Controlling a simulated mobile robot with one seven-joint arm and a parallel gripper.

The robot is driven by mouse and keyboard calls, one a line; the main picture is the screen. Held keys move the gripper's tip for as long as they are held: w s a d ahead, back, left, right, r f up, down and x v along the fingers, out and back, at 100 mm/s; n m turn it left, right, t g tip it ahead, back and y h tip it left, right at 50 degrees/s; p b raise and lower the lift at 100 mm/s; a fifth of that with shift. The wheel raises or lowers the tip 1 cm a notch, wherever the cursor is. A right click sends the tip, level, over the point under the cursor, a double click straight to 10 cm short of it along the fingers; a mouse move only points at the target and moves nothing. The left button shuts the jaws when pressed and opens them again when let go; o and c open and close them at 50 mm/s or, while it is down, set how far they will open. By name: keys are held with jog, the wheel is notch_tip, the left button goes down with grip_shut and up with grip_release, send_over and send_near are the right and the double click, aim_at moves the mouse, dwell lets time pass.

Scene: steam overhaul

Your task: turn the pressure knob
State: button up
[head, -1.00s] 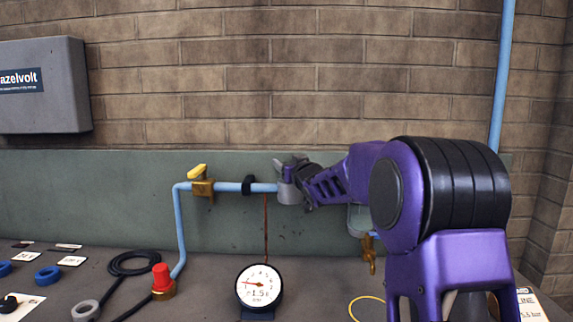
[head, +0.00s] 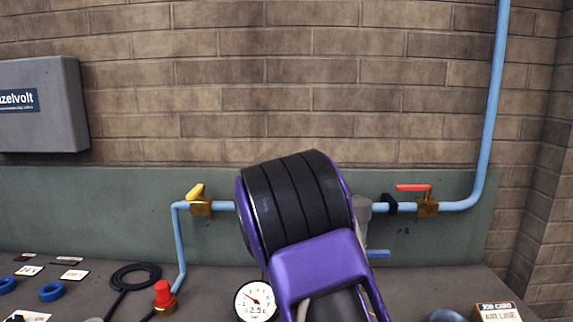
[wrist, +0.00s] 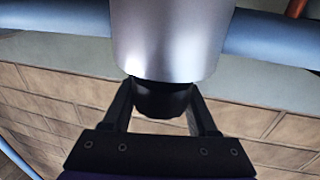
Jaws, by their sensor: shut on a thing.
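In the wrist view the black pressure knob (wrist: 163,100) sits at the end of a grey cylindrical body (wrist: 172,40), with blue pipe on both sides. My gripper (wrist: 162,90) has its two fingers on either side of the knob and is shut on it. In the head view my purple and black arm hides the gripper, the knob and the middle of the pipe. The round pressure gauge (head: 255,301) is partly visible left of my arm. Its needle points up and left, and its small number looks like about 2.5.
A yellow-handled valve (head: 199,201) is on the blue pipe at left, a red-handled valve (head: 427,201) at right. A red-capped fitting (head: 163,294) and a coiled black hose (head: 135,276) are on the bench. A grey box (head: 40,108) hangs on the wall.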

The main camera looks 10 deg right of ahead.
jog(key=shift+r+m+h+p, duration=0.4)
jog(key=shift+r+h+p, duration=0.1)
jog(key=shift+r+p, duration=0.1)
jog(key=shift+d+f+m+g+h, duration=0.15)
jog(key=shift+f+m+g+h, duration=0.25)
jog(key=shift+m+g+h, duration=0.4)
jog(key=m+g+h, duration=0.3)
jog(key=h, duration=0.1)
jog(key=shift+s+d, duration=0.3)
jog(key=shift+d, duration=0.1)
jog(key=m+g+h, duration=0.1)
jog(key=g, duration=0.1)
jog(key=m+g+h, duration=0.1)
jog(key=g, duration=0.1)
jog(key=s+m+g+h, duration=0.1)
jog(key=m, duration=0.1)
jog(key=shift+d+g+h, duration=0.3)
jog(key=shift+g+h, duration=0.1)
jog(key=shift+m+g, duration=0.3)
jog(key=shift+o, duration=0.3)
jog(key=shift+s+a+r+m+g+h, duration=0.1)
jog(key=shift+m+g+h, duration=0.05)
jog(key=shift+m+g, duration=0.25)
jog(key=shift+a+r+m+g+h, duration=0.15)
jog(key=shift+m+g, duration=0.15)
jog(key=shift+g, duration=0.2)
jog(key=shift+s+d+f+g, duration=0.1)
jog(key=shift+s+d+g, duration=0.1)
jog(key=shift+g, duration=0.3)
jog(key=shift+c, duration=0.3)
